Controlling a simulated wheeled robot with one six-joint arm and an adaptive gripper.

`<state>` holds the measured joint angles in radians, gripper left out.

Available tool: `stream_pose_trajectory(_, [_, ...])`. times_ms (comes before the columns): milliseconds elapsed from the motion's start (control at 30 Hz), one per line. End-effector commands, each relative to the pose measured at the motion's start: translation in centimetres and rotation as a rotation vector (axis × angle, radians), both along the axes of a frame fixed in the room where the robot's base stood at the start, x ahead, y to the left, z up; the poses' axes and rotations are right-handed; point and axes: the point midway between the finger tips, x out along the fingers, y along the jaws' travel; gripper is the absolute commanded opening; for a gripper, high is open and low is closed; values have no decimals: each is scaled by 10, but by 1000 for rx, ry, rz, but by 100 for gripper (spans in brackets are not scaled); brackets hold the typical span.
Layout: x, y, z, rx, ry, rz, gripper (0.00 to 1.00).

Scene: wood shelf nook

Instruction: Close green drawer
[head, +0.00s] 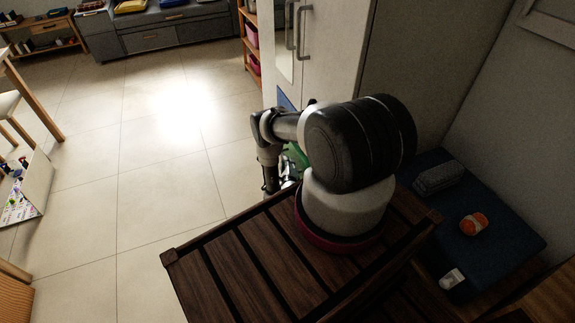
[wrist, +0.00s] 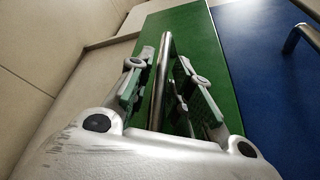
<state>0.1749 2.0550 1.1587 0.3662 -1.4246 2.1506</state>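The green drawer front (wrist: 190,38) fills the middle of the wrist view. A long metal bar handle (wrist: 166,48) runs along it. My gripper (wrist: 164,75) is open, with one finger on each side of this handle. I cannot tell whether either finger touches it. In the head view only a small green patch (head: 297,154) of the drawer shows behind my arm, and my gripper (head: 282,184) is mostly hidden there. How far the drawer stands out is not clear.
A blue front (wrist: 262,70) with its own metal handle (wrist: 303,38) adjoins the green one. A white cabinet (head: 325,50) stands behind my arm. A dark slatted wooden surface (head: 235,265) lies near me.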

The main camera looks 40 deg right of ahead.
Motion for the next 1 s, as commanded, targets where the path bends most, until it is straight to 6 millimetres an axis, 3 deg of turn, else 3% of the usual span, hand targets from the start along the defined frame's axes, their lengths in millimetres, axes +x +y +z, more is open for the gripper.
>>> stream_pose_trajectory(200, [0,0,0,1,1,1,21])
stream_pose_trajectory(333, [0,0,0,1,1,1,0])
stream_pose_trajectory(567, [-1,-1,0,0,1,-1,0])
stream_pose_trajectory(800, [-7,-28,0,1,1,-4,0])
stream_pose_trajectory(1000, [-7,-30,0,1,1,-4,0])
